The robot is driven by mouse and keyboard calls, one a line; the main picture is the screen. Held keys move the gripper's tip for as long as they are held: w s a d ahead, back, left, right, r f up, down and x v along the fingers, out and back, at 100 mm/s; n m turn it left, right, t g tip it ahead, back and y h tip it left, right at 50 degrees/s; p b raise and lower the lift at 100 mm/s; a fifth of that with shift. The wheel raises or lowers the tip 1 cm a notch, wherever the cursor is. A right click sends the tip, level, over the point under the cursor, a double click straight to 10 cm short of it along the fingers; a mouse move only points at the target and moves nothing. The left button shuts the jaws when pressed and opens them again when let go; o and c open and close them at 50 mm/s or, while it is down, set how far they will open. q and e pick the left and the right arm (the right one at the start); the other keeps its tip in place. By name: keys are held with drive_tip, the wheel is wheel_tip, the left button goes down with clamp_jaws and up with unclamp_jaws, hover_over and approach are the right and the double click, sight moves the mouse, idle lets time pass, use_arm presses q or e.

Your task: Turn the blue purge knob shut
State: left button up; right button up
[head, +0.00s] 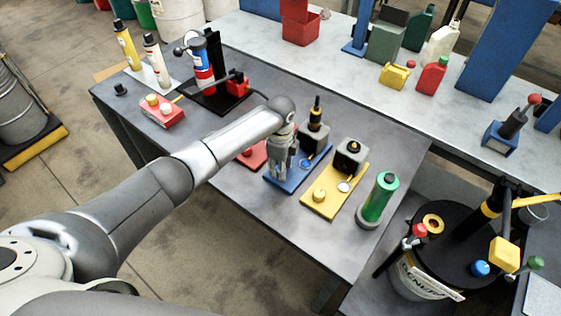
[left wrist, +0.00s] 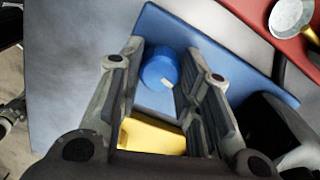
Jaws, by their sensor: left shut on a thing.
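The blue plate (head: 297,173) lies on the grey bench. It also shows in the left wrist view (left wrist: 222,73). The blue knob (left wrist: 160,68) has a pale mark on its rim and sits on this plate. My left gripper (head: 283,172) reaches down over the blue plate. In the left wrist view its two fingers (left wrist: 168,75) stand on either side of the blue knob and are shut on it. In the head view the gripper hides this knob. My right gripper is in neither view.
A yellow plate (head: 322,207) with a black-topped unit stands just right of the blue plate, then a green cylinder (head: 379,197). A red plate (head: 252,156) lies to the left.

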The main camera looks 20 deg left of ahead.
use_arm(q)
drive_tip(key=shift+r+n+p, duration=0.1)
drive_tip(key=shift+n+p, duration=0.65)
drive_tip(key=shift+n, duration=0.85)
drive_tip(key=shift+w, duration=0.1)
drive_tip(key=o, duration=1.1)
drive_tip(key=shift+c, duration=0.2)
wheel_tip(320, 180, up, 12)
